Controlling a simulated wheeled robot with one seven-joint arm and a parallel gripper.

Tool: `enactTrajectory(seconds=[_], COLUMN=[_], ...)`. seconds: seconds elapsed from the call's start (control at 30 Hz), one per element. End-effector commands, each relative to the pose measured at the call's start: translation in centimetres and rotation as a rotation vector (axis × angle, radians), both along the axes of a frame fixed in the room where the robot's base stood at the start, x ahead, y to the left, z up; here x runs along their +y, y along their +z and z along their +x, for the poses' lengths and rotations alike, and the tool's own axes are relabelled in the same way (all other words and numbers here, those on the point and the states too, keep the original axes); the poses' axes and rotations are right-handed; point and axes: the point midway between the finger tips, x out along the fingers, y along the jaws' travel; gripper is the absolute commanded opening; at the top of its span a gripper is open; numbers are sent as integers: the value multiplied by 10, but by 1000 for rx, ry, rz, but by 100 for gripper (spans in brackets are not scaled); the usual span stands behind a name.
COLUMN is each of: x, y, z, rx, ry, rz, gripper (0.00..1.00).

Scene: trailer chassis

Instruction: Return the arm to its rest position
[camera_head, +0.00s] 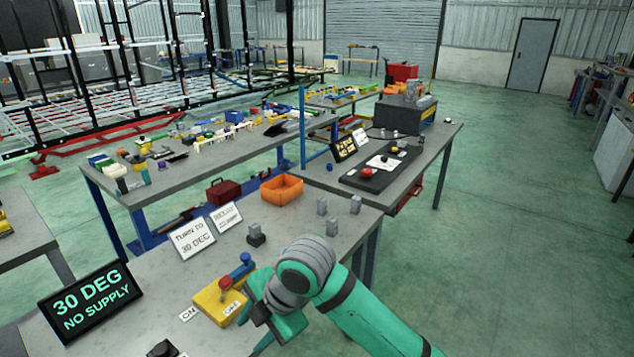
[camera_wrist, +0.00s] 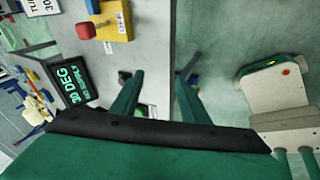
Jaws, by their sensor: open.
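My green arm reaches in from the bottom right of the head view, bent at a grey joint above the near grey table (camera_head: 285,225). My gripper (camera_head: 252,330) is at the right of a yellow block (camera_head: 210,304) with a red part and a blue handle (camera_head: 240,268). In the wrist view, the two green fingers of my gripper (camera_wrist: 158,88) are spread apart with nothing between them. The yellow block (camera_wrist: 116,24) shows there at the top, beyond the fingers and apart from them. In the head view, my wrist hides part of the block's right side.
A black display (camera_head: 90,302) reading "30 DEG NO SUPPLY" stands at the left. A sign (camera_head: 193,238) reads "TURN TO 30 DEG". An orange bin (camera_head: 282,188) and several small grey blocks stand farther back. Open green floor (camera_head: 520,210) lies at the right.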

Motion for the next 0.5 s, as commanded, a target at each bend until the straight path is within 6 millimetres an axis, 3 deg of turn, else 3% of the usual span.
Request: enactTrajectory(seconds=[0.03, 0.2, 0.5], x=[18, 67, 119], y=[0, 10, 30], z=[0, 8, 21], rx=[0, -7, 38], ry=[-21, -123, -340], rz=[73, 317, 718], gripper=[41, 41, 41])
